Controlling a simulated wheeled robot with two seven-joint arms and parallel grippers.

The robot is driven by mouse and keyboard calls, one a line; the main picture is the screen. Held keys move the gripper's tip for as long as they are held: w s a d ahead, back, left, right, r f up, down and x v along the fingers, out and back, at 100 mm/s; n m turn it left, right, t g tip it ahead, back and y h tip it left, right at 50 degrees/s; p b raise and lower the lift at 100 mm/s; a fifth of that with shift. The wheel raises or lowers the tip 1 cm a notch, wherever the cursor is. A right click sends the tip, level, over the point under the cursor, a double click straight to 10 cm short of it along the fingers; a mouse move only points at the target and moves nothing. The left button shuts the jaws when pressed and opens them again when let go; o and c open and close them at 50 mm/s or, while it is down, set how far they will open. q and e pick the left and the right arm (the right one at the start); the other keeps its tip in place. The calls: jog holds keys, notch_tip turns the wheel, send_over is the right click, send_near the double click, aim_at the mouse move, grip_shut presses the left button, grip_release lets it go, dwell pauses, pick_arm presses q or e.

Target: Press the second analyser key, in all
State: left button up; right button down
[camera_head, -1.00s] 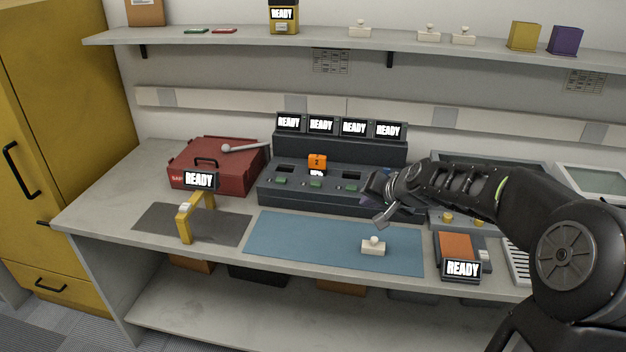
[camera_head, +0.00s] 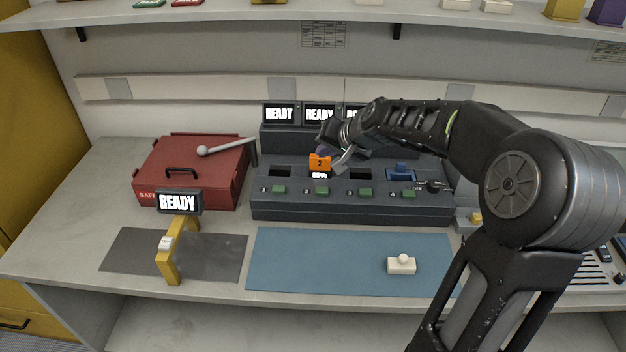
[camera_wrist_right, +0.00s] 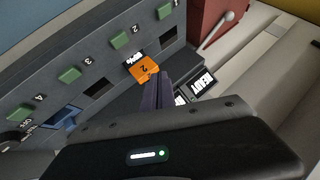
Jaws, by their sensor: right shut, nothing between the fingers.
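The analyser (camera_head: 345,208) is a dark console with a row of green keys along its front and READY screens behind. Its second key (camera_head: 319,191) is green and also shows in the right wrist view (camera_wrist_right: 121,40), beside a printed 2. An orange block (camera_head: 320,163) marked 2 stands in the second bay, with a small lit readout in front. My right gripper (camera_head: 338,163) is shut and empty. Its fingers (camera_wrist_right: 155,92) are close to the orange block, behind the key row and apart from the second key. My left gripper is not in view.
A red case (camera_head: 190,180) with a grey lever stands left of the analyser. A yellow stand (camera_head: 175,255) with a READY screen is on a dark mat. A blue mat (camera_head: 330,262) with a white knobbed block (camera_head: 401,265) lies in front. My right arm hides some screens.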

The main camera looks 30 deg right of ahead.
jog(key=shift+s, duration=0.15)
jog(key=b, duration=0.7)
send_over(324, 192)
notch_tip(324, 192, down, 8)
jog(key=shift+r, duration=0.1)
jog(key=shift+f, duration=0.55)
dwell(1.3)
jog(key=shift+f+b, duration=0.35)
jog(key=shift+b, duration=0.35)
jog(key=shift+f+b, duration=0.45)
jog(key=shift+f, duration=0.05)
dwell(0.3)
jog(key=shift+r, duration=0.15)
jog(key=shift+r+p, duration=0.65)
jog(key=shift+r, duration=0.1)
